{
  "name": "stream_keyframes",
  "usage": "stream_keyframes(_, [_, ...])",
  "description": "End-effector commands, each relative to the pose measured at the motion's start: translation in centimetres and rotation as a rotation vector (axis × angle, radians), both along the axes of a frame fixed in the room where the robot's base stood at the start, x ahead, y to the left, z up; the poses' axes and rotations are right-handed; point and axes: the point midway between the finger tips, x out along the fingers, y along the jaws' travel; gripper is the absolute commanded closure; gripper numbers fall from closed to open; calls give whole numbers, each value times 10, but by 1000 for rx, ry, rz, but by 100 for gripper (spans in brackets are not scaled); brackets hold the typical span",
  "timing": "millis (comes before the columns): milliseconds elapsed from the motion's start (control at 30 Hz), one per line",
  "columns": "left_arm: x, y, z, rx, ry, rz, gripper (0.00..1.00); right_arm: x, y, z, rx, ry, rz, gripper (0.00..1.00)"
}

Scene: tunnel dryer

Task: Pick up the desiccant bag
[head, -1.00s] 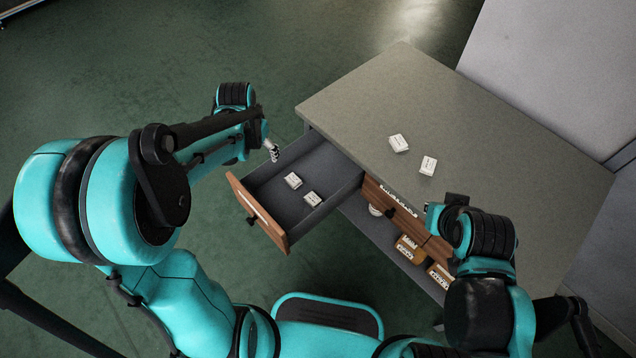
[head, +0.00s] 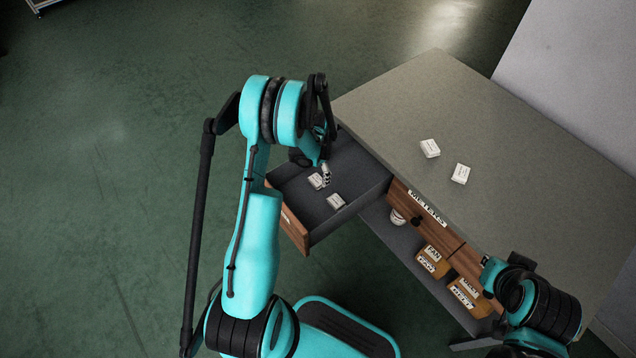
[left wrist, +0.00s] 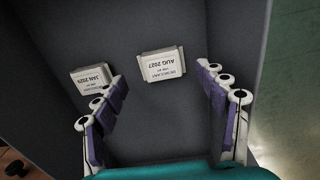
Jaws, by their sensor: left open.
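Two small white bags lie on the grey floor of the open drawer. In the left wrist view one reads AUG 2027 (left wrist: 162,65) and the word desiccant, upside down, and the other reads JAN 2029 (left wrist: 91,80). In the head view one bag (head: 317,181) is right beside my left gripper (head: 326,176), and the other bag (head: 336,201) is nearer the drawer's front corner. My left gripper also shows in the left wrist view (left wrist: 165,105), open and empty, with the AUG 2027 bag beyond and between its fingertips.
The drawer (head: 357,213) is pulled out of a grey-topped cabinet (head: 480,110). Two more white bags, one (head: 430,148) and another (head: 460,173), lie on the top. Labelled brown boxes (head: 433,262) stand on the shelf below. My right arm is near the cabinet's front.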

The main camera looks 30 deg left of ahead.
Motion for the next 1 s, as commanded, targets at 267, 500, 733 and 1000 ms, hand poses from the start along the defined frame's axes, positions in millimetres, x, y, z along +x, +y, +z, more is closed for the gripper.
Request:
stream_keyframes(267, [3,1,-40,0,0,0,28,0,0,-24,0,0,0,100])
stream_keyframes(500, [3,1,-39,0,0,0,38,0,0,-22,0,0,0,100])
stream_keyframes(733, [3,1,-39,0,0,0,81,0,0,-22,0,0,0,100])
stream_keyframes(1000, [3,1,-37,0,0,0,81,0,0,-21,0,0,0,100])
